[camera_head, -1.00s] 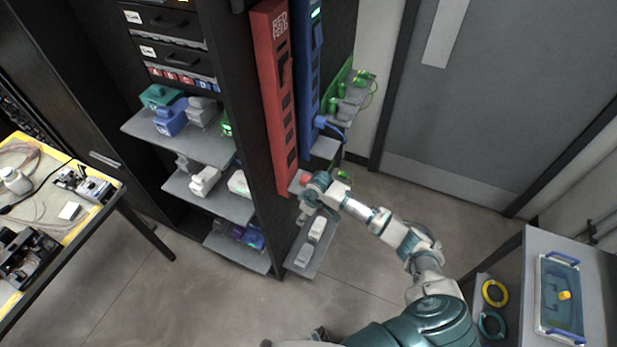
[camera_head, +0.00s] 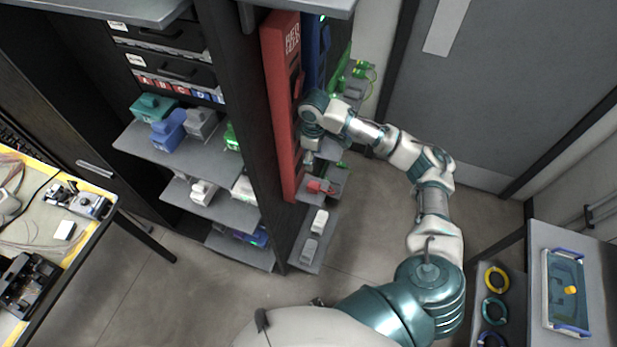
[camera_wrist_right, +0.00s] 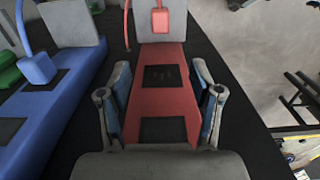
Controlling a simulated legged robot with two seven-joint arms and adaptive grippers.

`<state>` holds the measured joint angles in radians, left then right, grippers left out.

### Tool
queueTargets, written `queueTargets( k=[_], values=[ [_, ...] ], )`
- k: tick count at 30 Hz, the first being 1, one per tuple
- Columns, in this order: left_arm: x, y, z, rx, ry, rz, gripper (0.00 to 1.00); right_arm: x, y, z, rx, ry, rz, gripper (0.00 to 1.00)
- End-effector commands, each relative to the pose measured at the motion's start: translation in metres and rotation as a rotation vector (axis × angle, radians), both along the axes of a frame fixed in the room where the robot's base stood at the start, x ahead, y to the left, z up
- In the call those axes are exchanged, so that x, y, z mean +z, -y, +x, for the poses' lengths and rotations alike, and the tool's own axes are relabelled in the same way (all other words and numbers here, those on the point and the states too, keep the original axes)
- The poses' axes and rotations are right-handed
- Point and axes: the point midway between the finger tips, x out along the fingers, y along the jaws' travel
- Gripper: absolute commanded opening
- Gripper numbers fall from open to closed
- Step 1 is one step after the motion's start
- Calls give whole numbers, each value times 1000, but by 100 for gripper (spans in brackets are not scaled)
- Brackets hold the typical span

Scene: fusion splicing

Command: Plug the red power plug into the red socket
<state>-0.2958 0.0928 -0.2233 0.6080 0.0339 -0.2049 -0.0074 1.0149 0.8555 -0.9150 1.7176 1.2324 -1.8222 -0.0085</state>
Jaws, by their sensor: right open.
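The red power plug (camera_head: 321,186) lies on a small grey shelf at the foot of the red power strip (camera_head: 281,100). In the right wrist view the plug (camera_wrist_right: 160,20) is at the top, beyond the gripper, with a red cord beside it. The red strip (camera_wrist_right: 158,104) runs down the middle there, with dark square sockets (camera_wrist_right: 163,76) on its face. My right gripper (camera_head: 309,158) is in front of the strip, above the plug. In its wrist view its fingers (camera_wrist_right: 161,88) are apart on either side of the strip, with nothing held. My left gripper is out of view.
A blue strip (camera_wrist_right: 62,80) with a blue plug (camera_wrist_right: 38,68) stands beside the red one. Shelves (camera_head: 185,150) with several coloured items are left of the rack post. A side table with a tray (camera_head: 565,290) is at right. The floor between is clear.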

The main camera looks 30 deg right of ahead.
Motion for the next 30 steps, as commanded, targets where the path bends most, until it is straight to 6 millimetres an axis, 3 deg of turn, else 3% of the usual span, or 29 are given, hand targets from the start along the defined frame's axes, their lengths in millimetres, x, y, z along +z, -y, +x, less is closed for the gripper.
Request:
queueTargets(
  k=[13, 24, 30],
  values=[
    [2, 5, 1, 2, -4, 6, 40, -14, 10, 2, -1, -9, 7, 65],
    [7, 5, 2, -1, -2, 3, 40, -88, 3, 0, -2, -7, 2, 65],
    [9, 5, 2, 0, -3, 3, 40, -118, 4, 1, 0, -6, 3, 65]
  ],
)
